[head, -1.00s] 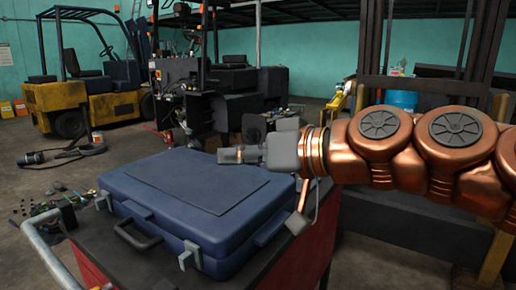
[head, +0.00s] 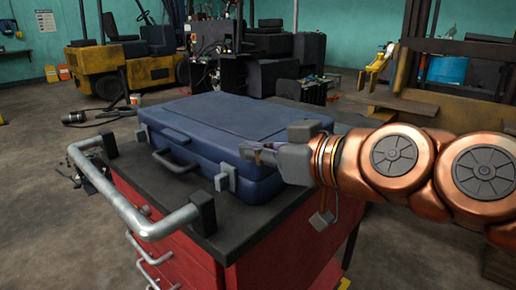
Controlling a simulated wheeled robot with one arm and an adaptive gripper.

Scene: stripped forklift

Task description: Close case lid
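The blue case (head: 215,130) lies on the dark top of a red tool cart, with its lid down on the base. Its front carries a dark handle (head: 175,162) and grey latches, one at the left (head: 143,133) and one at the near right corner (head: 224,178). I cannot tell whether the latches are fastened. My gripper (head: 262,152) is at the case's right front corner, close to the lid's edge. Its fingers point left and overlap the case in this view. Whether it touches the case, and how far its fingers are apart, is unclear.
The red tool cart (head: 190,258) has a metal push handle (head: 135,220) at its left. A yellow forklift (head: 120,62) stands at the back left. Dark machinery (head: 280,60) stands behind the case.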

